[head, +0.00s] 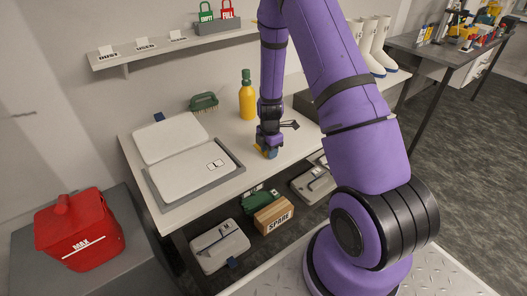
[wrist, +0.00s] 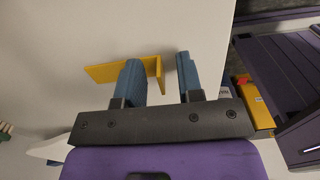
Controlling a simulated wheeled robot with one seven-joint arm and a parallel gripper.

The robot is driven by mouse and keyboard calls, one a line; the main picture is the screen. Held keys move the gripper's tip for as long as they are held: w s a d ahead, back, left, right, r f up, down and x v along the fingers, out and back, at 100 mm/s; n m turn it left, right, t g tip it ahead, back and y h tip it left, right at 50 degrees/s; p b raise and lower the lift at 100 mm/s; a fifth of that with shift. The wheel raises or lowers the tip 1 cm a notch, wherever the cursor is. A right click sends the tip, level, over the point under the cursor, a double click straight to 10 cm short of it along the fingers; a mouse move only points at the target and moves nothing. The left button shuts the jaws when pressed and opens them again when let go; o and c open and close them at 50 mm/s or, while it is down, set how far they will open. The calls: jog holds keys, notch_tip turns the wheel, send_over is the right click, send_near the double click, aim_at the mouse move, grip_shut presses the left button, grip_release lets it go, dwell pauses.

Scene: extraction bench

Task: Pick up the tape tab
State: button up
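A yellow angled piece, which looks like the tape tab (wrist: 108,72), lies on the pale bench top. In the wrist view its long flat part passes behind my left finger, and its short upturned end shows in the gap between the fingers. It also shows as a small yellow patch in the head view (head: 259,148). My gripper (wrist: 160,75) is open, with blue fingers on either side of that short end. A clear gap shows beside the right finger. In the head view my gripper (head: 268,153) is low at the bench's front edge. I cannot tell whether a finger touches the piece.
An open pale case (head: 190,180) lies left on the bench (head: 225,130). A yellow bottle (head: 247,100) and green brush (head: 204,102) stand behind. Boxes, including a cardboard one (head: 273,215), sit below. A red container (head: 78,230) is at far left.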

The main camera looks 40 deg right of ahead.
grip_shut()
